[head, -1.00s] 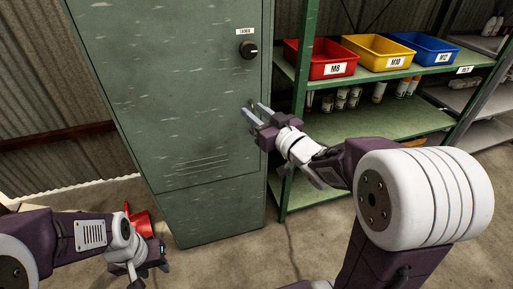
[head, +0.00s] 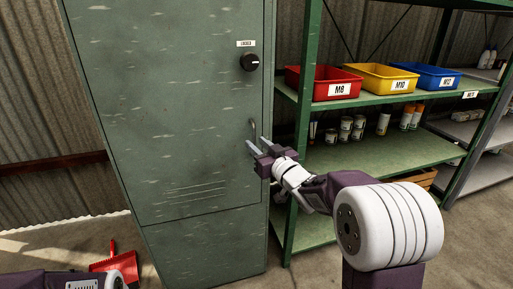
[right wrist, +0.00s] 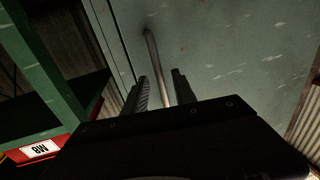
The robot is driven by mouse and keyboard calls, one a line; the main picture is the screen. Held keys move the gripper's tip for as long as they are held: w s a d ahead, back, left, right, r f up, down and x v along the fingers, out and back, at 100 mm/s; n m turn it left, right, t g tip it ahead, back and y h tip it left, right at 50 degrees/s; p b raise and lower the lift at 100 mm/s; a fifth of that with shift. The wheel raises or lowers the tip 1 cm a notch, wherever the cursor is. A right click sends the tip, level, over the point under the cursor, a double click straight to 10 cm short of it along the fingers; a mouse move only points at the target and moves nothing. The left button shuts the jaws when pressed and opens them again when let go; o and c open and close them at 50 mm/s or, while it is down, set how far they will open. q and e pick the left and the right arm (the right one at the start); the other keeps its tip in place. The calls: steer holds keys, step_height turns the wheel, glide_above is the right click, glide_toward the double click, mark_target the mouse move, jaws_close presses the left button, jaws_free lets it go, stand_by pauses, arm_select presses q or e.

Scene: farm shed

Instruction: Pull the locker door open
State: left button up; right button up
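The green locker door (head: 165,90) looks shut. A round black knob (head: 249,62) sits under a small label near its right edge. Below is a slim metal handle (head: 252,130), which shows in the right wrist view as a bar (right wrist: 152,52). My right gripper (head: 257,147) is open at the handle's lower part. In the right wrist view the bar runs between its two fingers (right wrist: 161,88), with space visible on both sides. I cannot tell if either finger touches it. My left arm shows at bottom left, its fingers out of the picture.
A green shelf rack (head: 375,152) stands right of the locker, close to my right arm. It holds red (head: 318,85), yellow (head: 383,78) and blue (head: 428,74) bins and several small cans. A red dustpan (head: 110,262) lies on the floor at lower left.

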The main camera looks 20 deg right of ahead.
steer(key=shift+w+a, duration=0.1)
steer(key=shift+w, duration=0.35)
jaws_close()
stand_by(1.1)
